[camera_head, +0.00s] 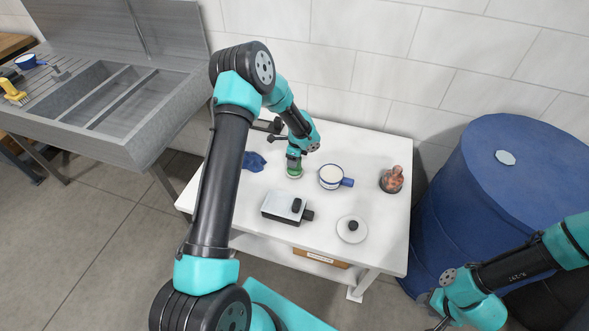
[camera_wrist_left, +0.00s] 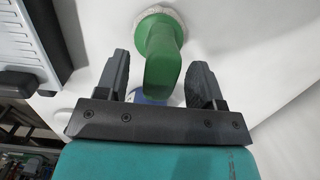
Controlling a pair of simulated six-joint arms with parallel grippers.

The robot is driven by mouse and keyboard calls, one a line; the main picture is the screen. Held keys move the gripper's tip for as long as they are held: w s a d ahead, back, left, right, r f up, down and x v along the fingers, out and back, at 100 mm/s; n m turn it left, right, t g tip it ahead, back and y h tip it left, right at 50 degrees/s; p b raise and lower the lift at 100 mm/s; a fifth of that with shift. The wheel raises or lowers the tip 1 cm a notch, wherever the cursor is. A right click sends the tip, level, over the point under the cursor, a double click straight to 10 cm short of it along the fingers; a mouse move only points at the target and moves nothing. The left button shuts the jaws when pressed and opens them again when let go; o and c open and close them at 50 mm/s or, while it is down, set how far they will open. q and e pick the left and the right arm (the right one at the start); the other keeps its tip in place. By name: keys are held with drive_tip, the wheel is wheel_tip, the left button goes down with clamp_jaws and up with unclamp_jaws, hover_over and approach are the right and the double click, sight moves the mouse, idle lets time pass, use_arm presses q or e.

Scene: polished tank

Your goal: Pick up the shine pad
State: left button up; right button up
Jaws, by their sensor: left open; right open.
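The shine pad (camera_head: 294,171), a green handle on a pale round pad, stands on the white table in the head view. In the left wrist view the shine pad (camera_wrist_left: 163,52) has its green handle between my left gripper's two dark fingers. My left gripper (camera_head: 293,160) points down at it from above, and its open fingers (camera_wrist_left: 159,85) straddle the handle with gaps at the sides. My right gripper (camera_head: 433,310) is open and empty at the lower right, away from the table, partly cut by the frame edge.
Near the pad are a blue cloth (camera_head: 252,162), a white pot with a blue handle (camera_head: 331,177), and a silver box with a black handle (camera_head: 282,206). A lid (camera_head: 352,236) and a brownish jar (camera_head: 391,181) stand further right. A blue barrel (camera_head: 500,200) flanks the table.

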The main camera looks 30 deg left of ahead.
use_arm(q)
wheel_tip(320, 180, down, 2)
drive_tip(key=shift+a, duration=0.1)
idle(0.4)
clamp_jaws()
idle(0.5)
